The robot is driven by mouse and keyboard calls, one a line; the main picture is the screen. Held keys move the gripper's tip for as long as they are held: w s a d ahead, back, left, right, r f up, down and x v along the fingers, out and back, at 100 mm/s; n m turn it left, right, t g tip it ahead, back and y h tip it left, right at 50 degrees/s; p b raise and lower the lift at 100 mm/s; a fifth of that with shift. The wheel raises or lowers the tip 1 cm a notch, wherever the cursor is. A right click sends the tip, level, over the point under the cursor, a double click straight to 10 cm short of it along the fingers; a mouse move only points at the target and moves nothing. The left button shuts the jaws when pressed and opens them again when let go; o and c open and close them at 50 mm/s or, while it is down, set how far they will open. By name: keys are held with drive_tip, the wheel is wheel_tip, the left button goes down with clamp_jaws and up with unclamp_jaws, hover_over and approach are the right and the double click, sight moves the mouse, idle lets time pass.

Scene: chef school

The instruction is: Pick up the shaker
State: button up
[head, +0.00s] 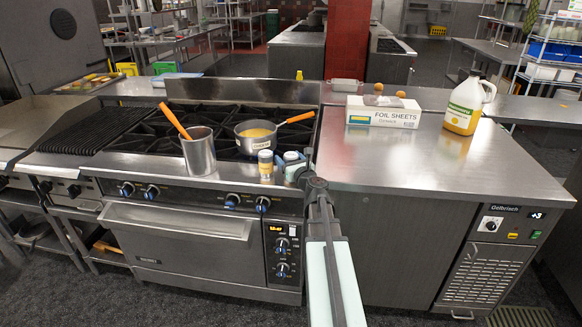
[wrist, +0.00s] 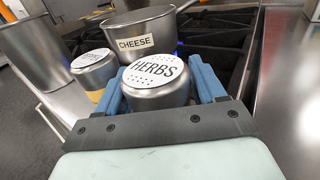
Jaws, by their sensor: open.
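A metal shaker with a white lid lettered HERBS (wrist: 157,92) stands upright on the front of the stove. In the wrist view the blue fingers of my gripper (wrist: 160,72) are open on both sides of it, around its body. Whether either finger touches it I cannot tell. In the head view the shaker's pale top (head: 291,156) shows beside my gripper (head: 296,170), which partly hides it. A second shaker (wrist: 93,69) with a white lid and a yellow band stands to the left; it also shows in the head view (head: 265,164).
A pot labelled CHEESE (wrist: 140,40) stands behind the shakers on the stove grates (head: 222,120). A tall metal pot (head: 199,152) with an orange-handled utensil stands left. A foil sheets box (head: 383,112) and a jug (head: 465,105) are on the right counter, whose front is clear.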

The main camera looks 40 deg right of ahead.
drive_tip(key=shift+c, duration=0.3)
drive_tip(key=c, duration=0.8)
drive_tip(key=shift+r, duration=0.15)
drive_tip(key=shift+r, duration=7.35)
